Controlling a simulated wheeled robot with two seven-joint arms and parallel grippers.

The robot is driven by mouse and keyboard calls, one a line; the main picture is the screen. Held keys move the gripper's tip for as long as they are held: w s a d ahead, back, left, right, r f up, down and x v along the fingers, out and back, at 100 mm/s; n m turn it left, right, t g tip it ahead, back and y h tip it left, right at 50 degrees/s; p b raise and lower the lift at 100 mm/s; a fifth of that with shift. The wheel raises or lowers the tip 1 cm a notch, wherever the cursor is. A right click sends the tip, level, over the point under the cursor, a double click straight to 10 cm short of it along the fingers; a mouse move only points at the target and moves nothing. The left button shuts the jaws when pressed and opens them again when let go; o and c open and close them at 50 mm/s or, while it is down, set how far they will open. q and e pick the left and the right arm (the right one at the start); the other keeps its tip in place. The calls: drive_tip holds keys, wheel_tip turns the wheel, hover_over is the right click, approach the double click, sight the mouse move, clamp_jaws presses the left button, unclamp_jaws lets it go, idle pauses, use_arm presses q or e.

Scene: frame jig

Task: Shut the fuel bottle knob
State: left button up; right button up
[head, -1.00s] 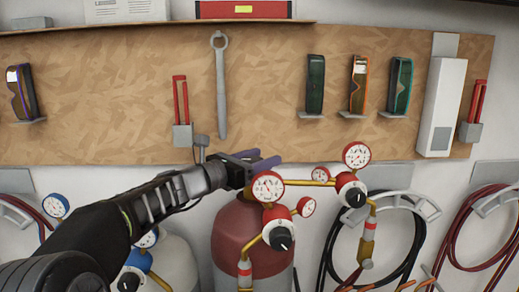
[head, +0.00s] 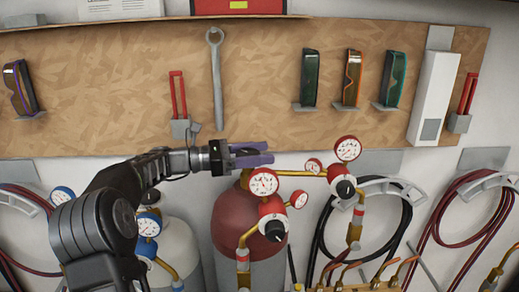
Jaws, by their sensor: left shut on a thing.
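The red fuel bottle (head: 228,226) stands below the pegboard in the head view, with red-rimmed gauges (head: 263,183) and a black-and-red regulator dial (head: 274,229) on brass fittings. My left gripper (head: 262,153) is over the top of the bottle, its purple fingers pointing right. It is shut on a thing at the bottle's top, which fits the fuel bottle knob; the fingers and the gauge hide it. My right gripper is not in view.
A grey bottle (head: 180,246) with blue-rimmed gauges (head: 148,225) stands left of the red one. A second red regulator (head: 342,188) and a coiled black hose (head: 325,225) are to the right. The pegboard (head: 120,110) with tools is close behind.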

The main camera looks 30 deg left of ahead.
sight(247, 152)
use_arm(q)
drive_tip(key=o, duration=1.4)
drive_tip(key=shift+a, duration=0.1)
drive_tip(key=shift+b+v, duration=0.3)
drive_tip(key=shift+v, duration=3.6)
